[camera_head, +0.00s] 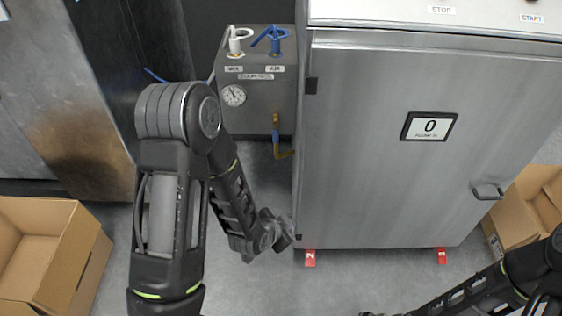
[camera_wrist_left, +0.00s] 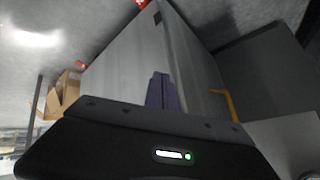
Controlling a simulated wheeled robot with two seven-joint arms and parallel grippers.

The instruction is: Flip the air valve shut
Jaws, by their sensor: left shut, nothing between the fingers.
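The air valve (camera_head: 273,38) is a blue handle on top of the grey compressor box (camera_head: 257,100), at its right, above a label that appears to read AIR. The handle slants down to the left. A white-handled valve (camera_head: 238,40) stands left of it. My left gripper (camera_head: 286,232) is low beside the cabinet's bottom left corner, well below and apart from the valves. In the left wrist view its purple fingers (camera_wrist_left: 162,90) are together and empty. The valves do not show clearly there.
A steel washer cabinet (camera_head: 385,150) stands directly right of the compressor. A yellow pipe with a blue part (camera_head: 276,135) projects from the compressor's front. Cardboard boxes (camera_head: 45,255) (camera_head: 535,205) stand at left and right. Floor is clear below the compressor.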

